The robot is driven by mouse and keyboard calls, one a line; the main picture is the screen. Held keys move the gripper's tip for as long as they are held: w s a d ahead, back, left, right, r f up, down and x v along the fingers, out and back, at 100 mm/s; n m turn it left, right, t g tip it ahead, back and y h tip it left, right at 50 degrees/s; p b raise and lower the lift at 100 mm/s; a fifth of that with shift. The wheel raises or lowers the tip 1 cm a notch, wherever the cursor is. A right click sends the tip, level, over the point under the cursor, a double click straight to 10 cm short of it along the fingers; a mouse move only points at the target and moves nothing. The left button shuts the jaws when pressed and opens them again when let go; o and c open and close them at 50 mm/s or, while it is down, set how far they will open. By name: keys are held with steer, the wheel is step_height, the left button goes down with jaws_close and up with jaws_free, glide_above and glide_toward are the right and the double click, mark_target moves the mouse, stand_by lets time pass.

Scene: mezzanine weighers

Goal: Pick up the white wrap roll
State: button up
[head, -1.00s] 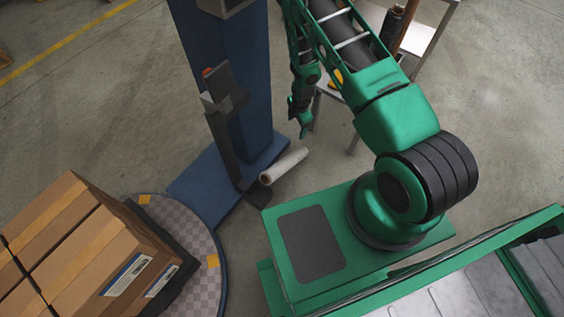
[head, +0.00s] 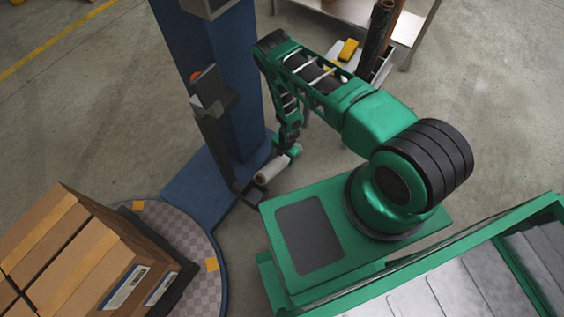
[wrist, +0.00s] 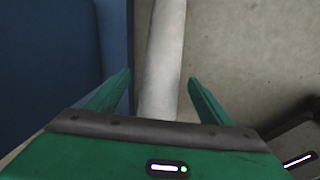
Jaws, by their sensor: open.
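The white wrap roll (head: 268,172) lies by the foot of the blue column in the head view, its upper right part covered by my gripper. In the wrist view the roll (wrist: 163,62) runs from the top edge down between my two green fingers. My gripper (wrist: 158,90) is open, with one finger on each side of the roll and small gaps showing. In the head view my gripper (head: 291,152) is at the roll's upper right end. I cannot tell whether it touches the roll.
A blue column (head: 232,90) with a dark carriage (head: 214,100) stands beside the roll. A turntable (head: 205,262) bears stacked cardboard boxes (head: 85,255) at lower left. A metal table (head: 405,30) with a dark roll (head: 377,35) stands at the upper right. The floor at left is open.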

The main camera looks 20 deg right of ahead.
steer(key=shift+w+a+f, duration=0.1)
steer(key=shift+a+f, duration=0.1)
steer(key=shift+f, duration=1.15)
steer(key=shift+a+f, duration=0.15)
steer(key=shift+f, duration=1.15)
jaws_close()
